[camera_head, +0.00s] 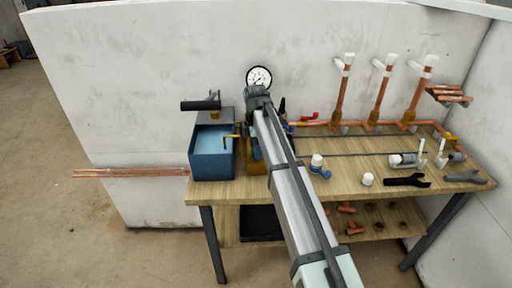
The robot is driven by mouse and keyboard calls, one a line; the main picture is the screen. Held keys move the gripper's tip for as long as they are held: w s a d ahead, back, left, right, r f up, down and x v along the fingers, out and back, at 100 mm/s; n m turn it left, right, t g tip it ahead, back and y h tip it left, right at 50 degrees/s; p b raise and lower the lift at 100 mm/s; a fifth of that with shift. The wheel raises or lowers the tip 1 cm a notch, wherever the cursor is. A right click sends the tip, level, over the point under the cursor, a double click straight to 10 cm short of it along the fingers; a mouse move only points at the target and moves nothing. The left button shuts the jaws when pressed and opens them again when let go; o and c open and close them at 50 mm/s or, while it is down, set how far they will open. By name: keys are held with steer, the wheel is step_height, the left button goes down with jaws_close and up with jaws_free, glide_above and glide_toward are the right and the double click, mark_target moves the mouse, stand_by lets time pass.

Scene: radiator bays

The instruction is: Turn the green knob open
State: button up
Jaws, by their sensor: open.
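I cannot make out a green knob in the head view. My arm reaches from the bottom right up over the bench and covers part of its middle. No gripper fingers show; my gripper seems hidden behind the arm. White caps (376,62) top several upright copper pipes (378,96) on the back wall. A white-capped fitting with a blue base (317,163) stands on the bench, right of my arm. A red lever (309,117) sits near the back edge. What lies directly behind my arm is hidden.
A blue open box (212,165) stands on the left of the wooden bench (345,180). A white cap (367,179), a dark wrench (407,181) and a grey wrench (464,177) lie at right. Copper pipes (130,173) jut out left.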

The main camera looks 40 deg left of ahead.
steer(key=shift+r, duration=0.1)
step_height(320, 180, up, 14)
steer(key=shift+w+a+f, duration=0.15)
steer(key=shift+a+f, duration=0.05)
stand_by(0.4)
stand_by(0.4)
